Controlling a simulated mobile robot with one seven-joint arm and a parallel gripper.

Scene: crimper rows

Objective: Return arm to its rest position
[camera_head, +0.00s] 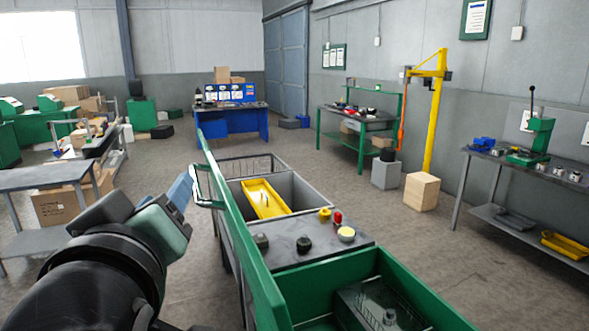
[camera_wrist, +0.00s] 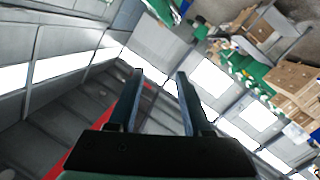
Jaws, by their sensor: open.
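My arm reaches in from the lower left of the head view, its dark wrist low in the picture. My gripper (camera_head: 181,191) is at its upper end, close to the left side of the green-edged cart (camera_head: 238,222). I cannot tell whether it touches the cart's light handle (camera_head: 208,203). In the wrist view, the two fingers of my gripper (camera_wrist: 158,75) stand apart with nothing between them. That view is tilted and looks out into the hall, toward the walls, bright windows and boxes.
The cart holds a yellow tray (camera_head: 263,199) and several small parts on its grey top. A grey table (camera_head: 45,178) stands to the left. A workbench with a green press (camera_head: 532,139) is at the right. Open floor lies between the cart and this bench.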

